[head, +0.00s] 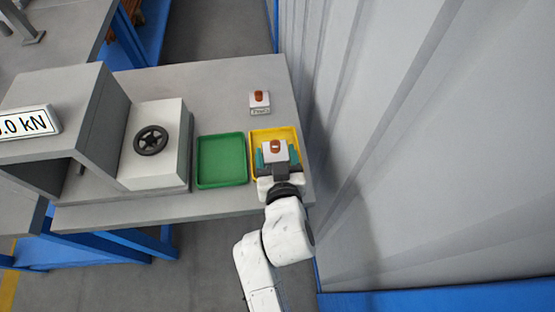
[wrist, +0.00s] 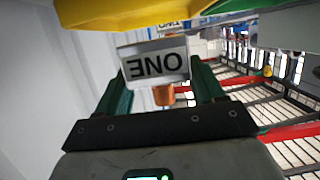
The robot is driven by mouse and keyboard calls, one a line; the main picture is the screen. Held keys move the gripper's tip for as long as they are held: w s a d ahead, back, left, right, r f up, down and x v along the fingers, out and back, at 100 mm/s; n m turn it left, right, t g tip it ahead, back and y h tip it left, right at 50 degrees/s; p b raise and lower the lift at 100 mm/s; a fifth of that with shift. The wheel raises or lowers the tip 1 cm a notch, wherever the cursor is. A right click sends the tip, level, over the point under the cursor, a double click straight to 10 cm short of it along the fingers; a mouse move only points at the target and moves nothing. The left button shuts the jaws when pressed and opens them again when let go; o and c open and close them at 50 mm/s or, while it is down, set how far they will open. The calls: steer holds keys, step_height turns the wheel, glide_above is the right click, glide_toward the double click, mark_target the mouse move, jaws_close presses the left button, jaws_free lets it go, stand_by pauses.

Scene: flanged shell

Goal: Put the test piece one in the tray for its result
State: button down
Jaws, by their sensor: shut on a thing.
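My gripper (head: 276,156) has its teal fingers shut on test piece one (head: 275,147), a pale block with an orange-brown cylinder on it. In the wrist view the piece (wrist: 154,62) appears upside down between the fingers, its label reading ONE. The yellow tray (head: 287,132) lies under the gripper and piece in the head view, its near part hidden. The tray also shows along the top of the wrist view (wrist: 130,10). I cannot tell whether the piece touches it. The green tray (head: 222,160) is empty, just left of the yellow one.
A similar piece (head: 260,103) stands on the grey table (head: 220,95) behind the yellow tray; the wrist view partly shows a TWO label (wrist: 172,25). Left are a box with a black handwheel (head: 151,140) and a kN display (head: 28,122). A corrugated wall (head: 420,130) is close on the right.

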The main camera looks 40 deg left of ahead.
steer(key=shift+w+a+f, duration=0.15)
steer(key=shift+w+f, duration=0.05)
steer(key=shift+w, duration=0.1)
steer(key=shift+w+f, duration=0.1)
steer(key=shift+f, duration=1.5)
steer(key=shift+f+b, duration=0.15)
steer(key=shift+b, duration=0.2)
steer(key=shift+c, duration=0.6)
jaws_free()
steer(key=shift+f, duration=0.15)
steer(key=shift+r, duration=0.25)
steer(key=v, duration=1.2)
steer(key=shift+p, duration=0.4)
steer(key=shift+f, duration=0.15)
